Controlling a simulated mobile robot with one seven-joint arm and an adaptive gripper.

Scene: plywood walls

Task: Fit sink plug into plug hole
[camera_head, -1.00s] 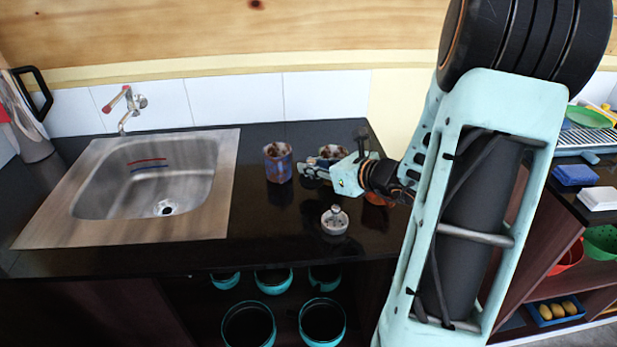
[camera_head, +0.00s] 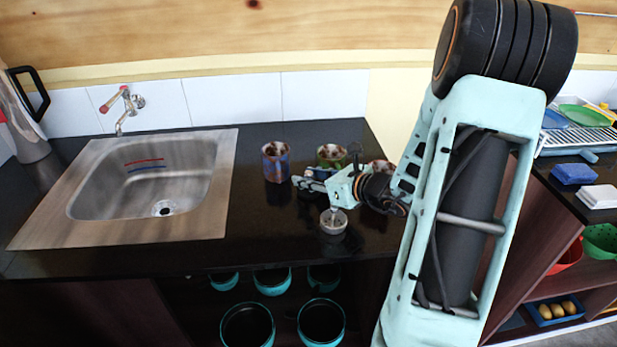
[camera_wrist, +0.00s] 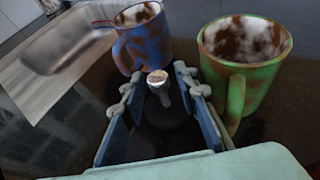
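The plug hole (camera_head: 163,209) is in the floor of the steel sink (camera_head: 172,180) and looks uncovered. My gripper (camera_head: 304,184) is low over the worktop, just behind the plug in the head view, pointing left. In the wrist view its two blue-padded fingers are apart, with the plug's knob (camera_wrist: 158,78) showing between them. Gaps show on both sides of the knob; its dark base is partly in shadow.
A blue-brown mug (camera_head: 276,163) and a green-brown mug (camera_head: 331,155) stand close beyond my fingers. A reddish mug (camera_head: 381,166) is partly hidden by my arm. The tap (camera_head: 125,107) is behind the sink. Worktop between plug and sink is clear.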

